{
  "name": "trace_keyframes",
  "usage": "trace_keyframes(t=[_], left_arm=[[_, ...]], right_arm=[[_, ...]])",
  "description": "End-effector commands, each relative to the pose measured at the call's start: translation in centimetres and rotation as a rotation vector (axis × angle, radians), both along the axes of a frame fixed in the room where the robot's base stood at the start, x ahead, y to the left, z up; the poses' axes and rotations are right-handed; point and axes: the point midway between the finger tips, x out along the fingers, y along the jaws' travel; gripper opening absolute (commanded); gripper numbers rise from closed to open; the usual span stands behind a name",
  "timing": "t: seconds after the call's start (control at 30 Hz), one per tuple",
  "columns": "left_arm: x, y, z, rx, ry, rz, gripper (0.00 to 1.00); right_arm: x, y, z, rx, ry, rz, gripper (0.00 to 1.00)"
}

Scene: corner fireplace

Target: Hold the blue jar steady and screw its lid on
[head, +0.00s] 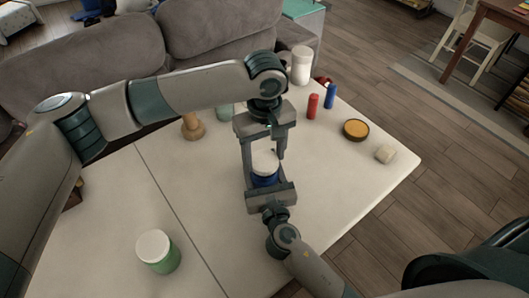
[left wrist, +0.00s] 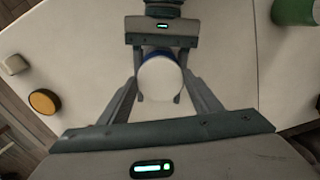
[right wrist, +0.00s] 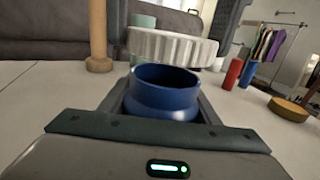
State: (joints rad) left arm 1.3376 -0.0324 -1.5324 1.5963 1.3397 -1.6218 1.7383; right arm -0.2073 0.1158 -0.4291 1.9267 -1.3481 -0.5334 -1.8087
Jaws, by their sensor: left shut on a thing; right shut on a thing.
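The blue jar (head: 264,181) stands upright on the white table, its open mouth showing in the right wrist view (right wrist: 165,100). My right gripper (right wrist: 163,112) is shut on the jar, coming from the near side. The white ribbed lid (right wrist: 172,47) is above the jar, with a gap between it and the rim in the right wrist view. It also shows from above in the left wrist view (left wrist: 160,79). My left gripper (head: 265,156) reaches down from above and is shut on the lid. The lid hides most of the jar from above.
A green jar with a white lid (head: 158,253) stands front left. Behind are a wooden piece (head: 192,127) and a white canister (head: 301,66). A red cylinder (head: 313,106), blue cylinder (head: 331,95), yellow-topped tin (head: 355,129) and beige block (head: 385,153) are at right.

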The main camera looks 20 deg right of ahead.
Motion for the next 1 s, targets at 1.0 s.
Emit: trace_keyframes(t=[1.0], left_arm=[[0.0, 0.0, -1.8, 0.000, 0.000, 0.000, 0.38]], right_arm=[[0.0, 0.0, 0.0, 0.000, 0.000, 0.000, 0.16]])
